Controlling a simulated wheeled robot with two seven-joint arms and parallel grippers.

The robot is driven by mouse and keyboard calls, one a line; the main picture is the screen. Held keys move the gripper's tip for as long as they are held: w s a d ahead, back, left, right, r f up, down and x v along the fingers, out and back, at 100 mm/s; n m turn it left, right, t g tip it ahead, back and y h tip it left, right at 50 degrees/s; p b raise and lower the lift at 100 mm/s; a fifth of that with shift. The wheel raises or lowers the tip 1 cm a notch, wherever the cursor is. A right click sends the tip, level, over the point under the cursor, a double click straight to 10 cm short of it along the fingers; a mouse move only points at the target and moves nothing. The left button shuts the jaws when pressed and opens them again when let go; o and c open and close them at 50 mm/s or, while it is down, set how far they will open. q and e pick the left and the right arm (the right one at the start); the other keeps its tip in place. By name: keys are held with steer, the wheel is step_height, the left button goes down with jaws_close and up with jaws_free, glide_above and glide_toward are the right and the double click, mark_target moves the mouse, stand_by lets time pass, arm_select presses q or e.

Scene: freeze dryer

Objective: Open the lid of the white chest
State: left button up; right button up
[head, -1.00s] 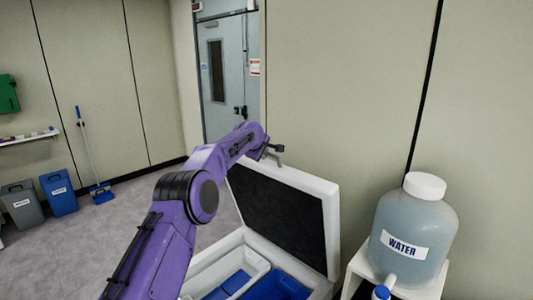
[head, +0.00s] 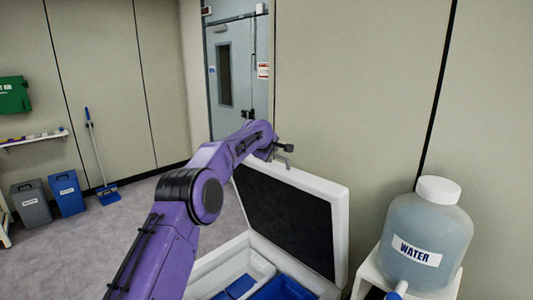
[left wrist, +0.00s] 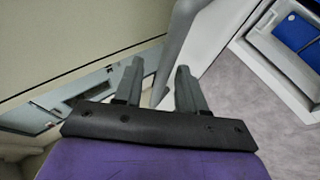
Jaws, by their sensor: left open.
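The white chest (head: 211,268) stands at the bottom middle of the head view, and my left arm hides part of it. Its lid (head: 340,232) is raised steeply, with the dark inner panel facing the chest opening. The white lid (left wrist: 215,32) and the chest (left wrist: 270,68) show to the right.
Blue containers (head: 283,288) lie inside the chest. A water jug (head: 425,240) stands on a white stand (head: 368,270) right of the lid. A wall is behind the lid. Bins (head: 67,193) and a broom (head: 97,150) are far left, with clear floor between.

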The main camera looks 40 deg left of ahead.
arm_select(q)
steer(key=b+v, duration=0.4)
steer(key=v, duration=0.5)
steer(key=shift+s+a+r, duration=0.1)
